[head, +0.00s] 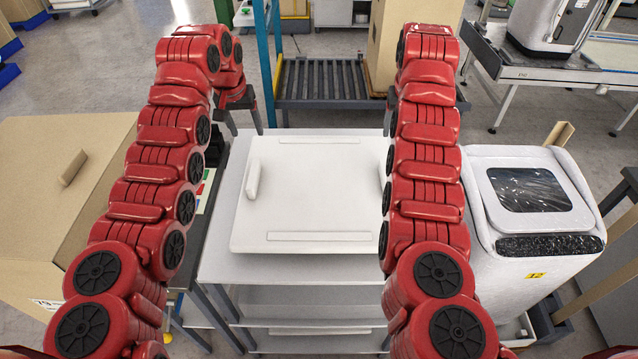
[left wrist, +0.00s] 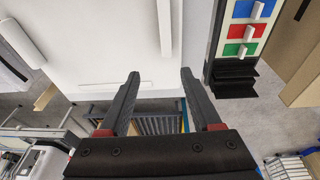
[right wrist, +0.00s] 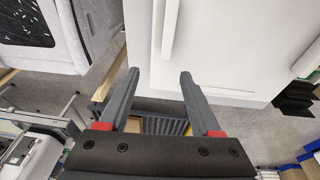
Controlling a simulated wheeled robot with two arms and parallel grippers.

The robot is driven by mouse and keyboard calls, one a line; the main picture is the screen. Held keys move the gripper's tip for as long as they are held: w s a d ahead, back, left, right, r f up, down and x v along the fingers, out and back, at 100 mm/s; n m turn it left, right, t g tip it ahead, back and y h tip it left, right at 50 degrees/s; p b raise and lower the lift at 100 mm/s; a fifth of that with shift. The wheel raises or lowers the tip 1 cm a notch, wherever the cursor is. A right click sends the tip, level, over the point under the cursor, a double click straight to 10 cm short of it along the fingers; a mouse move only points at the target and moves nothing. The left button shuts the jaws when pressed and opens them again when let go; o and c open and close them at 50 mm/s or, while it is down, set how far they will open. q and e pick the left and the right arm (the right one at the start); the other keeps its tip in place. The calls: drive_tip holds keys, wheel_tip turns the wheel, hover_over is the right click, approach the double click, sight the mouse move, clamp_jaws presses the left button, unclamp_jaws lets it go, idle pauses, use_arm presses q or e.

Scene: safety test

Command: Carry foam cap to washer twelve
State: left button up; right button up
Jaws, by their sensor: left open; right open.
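The foam cap (head: 315,200), a broad white slab with raised ridges along its edges, lies flat on a grey table. It also shows in the left wrist view (left wrist: 110,45) and the right wrist view (right wrist: 215,50). Washer twelve (head: 525,205) is a white machine with a dark top window and a yellow "12" label, right of the table. My left gripper (head: 243,122) is open and empty by the cap's far left corner. My right gripper (right wrist: 160,73) is open and empty near the far right corner; my arm mostly hides it in the head view.
A large cardboard box (head: 50,200) stands left of the table. A roller conveyor (head: 322,80) is beyond the table, with a tall cardboard box (head: 400,40) at its right. A panel with coloured switches (left wrist: 245,30) shows in the left wrist view. Floor is open at far left.

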sight(253, 172)
use_arm(q)
drive_tip(key=shift+s+a+r+g+y, duration=0.15)
drive_tip(key=shift+s+a+r+g, duration=0.05)
drive_tip(key=shift+s+g, duration=0.2)
drive_tip(key=shift+s+a+r+g+y, duration=0.2)
drive_tip(key=shift+s+g, duration=0.1)
drive_tip(key=shift+s, duration=0.15)
use_arm(e)
drive_tip(key=shift+s+a+r+g+y, duration=0.15)
drive_tip(key=shift+s+a+r+g, duration=0.05)
drive_tip(key=shift+s+g, duration=0.2)
drive_tip(key=shift+s+a+r+g+y, duration=0.2)
drive_tip(key=shift+s+g, duration=0.1)
drive_tip(key=shift+s, duration=0.15)
use_arm(q)
drive_tip(key=shift+s, duration=0.2)
use_arm(e)
drive_tip(key=shift+s, duration=0.15)
